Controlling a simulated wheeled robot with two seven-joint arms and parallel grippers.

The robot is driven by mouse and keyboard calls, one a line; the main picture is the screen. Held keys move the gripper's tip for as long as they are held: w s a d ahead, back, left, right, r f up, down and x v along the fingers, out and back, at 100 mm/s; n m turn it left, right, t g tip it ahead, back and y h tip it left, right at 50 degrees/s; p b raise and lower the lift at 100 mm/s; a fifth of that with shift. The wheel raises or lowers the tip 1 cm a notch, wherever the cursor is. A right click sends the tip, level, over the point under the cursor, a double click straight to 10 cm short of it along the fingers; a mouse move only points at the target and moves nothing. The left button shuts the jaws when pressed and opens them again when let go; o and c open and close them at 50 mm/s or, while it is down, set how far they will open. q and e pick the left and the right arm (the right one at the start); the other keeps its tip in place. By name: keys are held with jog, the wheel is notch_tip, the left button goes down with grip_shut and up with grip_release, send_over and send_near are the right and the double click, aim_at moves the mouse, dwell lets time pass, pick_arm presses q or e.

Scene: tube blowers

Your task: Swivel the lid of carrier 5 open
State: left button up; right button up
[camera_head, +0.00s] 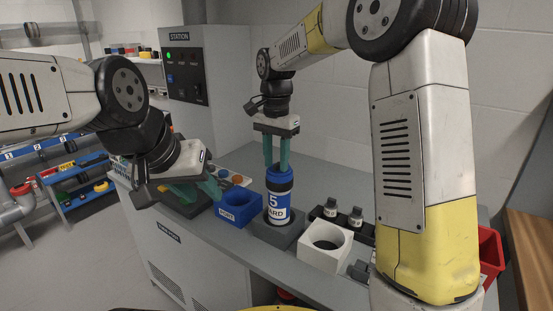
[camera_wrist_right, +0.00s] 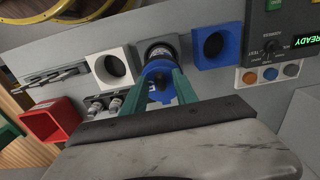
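Carrier 5 (camera_head: 277,208) is a blue-and-white cylinder labelled 5, standing upright in a dark grey square holder (camera_head: 266,231). Its blue lid (camera_head: 279,179) is on top and also shows in the right wrist view (camera_wrist_right: 157,68). My right gripper (camera_head: 277,166) points down over the lid. Its green fingers are apart, with the lid between or just below their tips; contact is unclear. My left gripper (camera_head: 203,190) is left of the carrier, away from it, with its green fingers apart and nothing seen between them.
A blue square holder (camera_head: 237,209) stands left of the carrier and a white one (camera_head: 325,248) right of it, both empty. Small bottles (camera_head: 342,213) sit in a dark rack behind the white holder. A red bin (camera_head: 491,253) is at right. The station box (camera_head: 199,70) stands behind.

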grip_shut()
